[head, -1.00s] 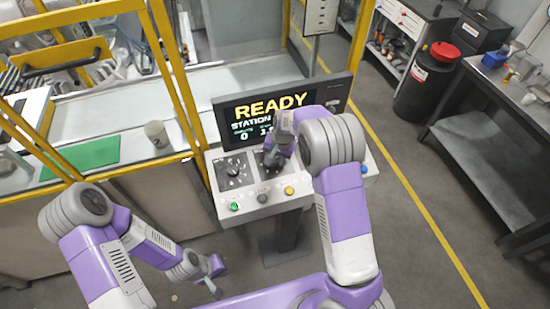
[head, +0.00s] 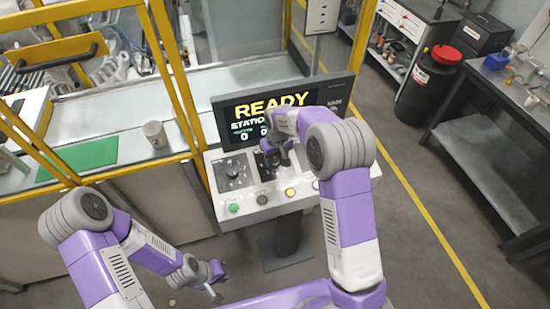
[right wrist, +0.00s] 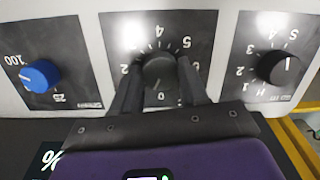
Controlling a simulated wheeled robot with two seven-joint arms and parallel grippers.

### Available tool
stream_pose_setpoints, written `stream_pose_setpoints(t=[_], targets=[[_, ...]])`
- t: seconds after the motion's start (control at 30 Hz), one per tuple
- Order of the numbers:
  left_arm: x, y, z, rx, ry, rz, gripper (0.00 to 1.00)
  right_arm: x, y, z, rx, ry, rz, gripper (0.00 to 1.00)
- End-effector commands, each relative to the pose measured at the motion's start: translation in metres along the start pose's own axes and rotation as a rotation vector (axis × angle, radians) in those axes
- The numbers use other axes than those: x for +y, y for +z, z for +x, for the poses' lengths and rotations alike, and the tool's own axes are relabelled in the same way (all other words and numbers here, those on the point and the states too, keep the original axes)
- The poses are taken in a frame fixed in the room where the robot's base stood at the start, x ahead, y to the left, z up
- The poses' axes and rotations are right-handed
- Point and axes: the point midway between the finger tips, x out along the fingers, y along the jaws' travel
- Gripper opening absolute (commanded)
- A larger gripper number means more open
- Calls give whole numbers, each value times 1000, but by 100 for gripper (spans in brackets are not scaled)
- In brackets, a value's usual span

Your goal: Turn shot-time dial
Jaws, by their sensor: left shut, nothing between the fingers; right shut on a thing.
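A control panel (head: 222,205) stands under a lit screen reading READY. My right gripper (right wrist: 158,84) is shut on the black middle dial (right wrist: 160,71) in the right wrist view, with a finger on either side of the knob. Numbers ring this dial; its small label is not legible. In the head view the right gripper (head: 275,158) covers most of the dial. A second black dial (head: 233,172) sits to its left in the head view. A blue knob (right wrist: 41,75) shows in the right wrist view. My left gripper (head: 216,282) is shut and empty, low and clear of the panel.
Green (head: 234,208), grey and yellow (head: 290,192) buttons line the panel's front. The screen (head: 262,117) rises close behind the gripper. A yellow frame (head: 172,75) and a conveyor stand at the left. Floor is open to the right, before a workbench (head: 480,150).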

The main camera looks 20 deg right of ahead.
Motion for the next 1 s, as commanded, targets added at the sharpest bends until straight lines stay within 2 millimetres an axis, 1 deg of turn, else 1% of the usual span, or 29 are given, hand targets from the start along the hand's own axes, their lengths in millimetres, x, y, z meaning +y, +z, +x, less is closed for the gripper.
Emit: stream_pose_setpoints(t=[0.2,0.6,0.63,0.7,0.77,1.0], targets=[[0,0,1,0,0,0,0,0,-1,-1,2,5,-34,13],[0,0,1,0,0,0,0,0,-1,-2,1,5,-37,13],[0,0,1,0,0,0,0,0,-1,-2,1,5,-37,48],[0,0,1,0,0,0,0,0,-1,-1,1,5,-37,59],[0,0,1,0,0,0,0,0,-1,-1,0,5,-37,68],[0,0,1,0,0,0,0,0,0,0,-1,5,-37,69]])
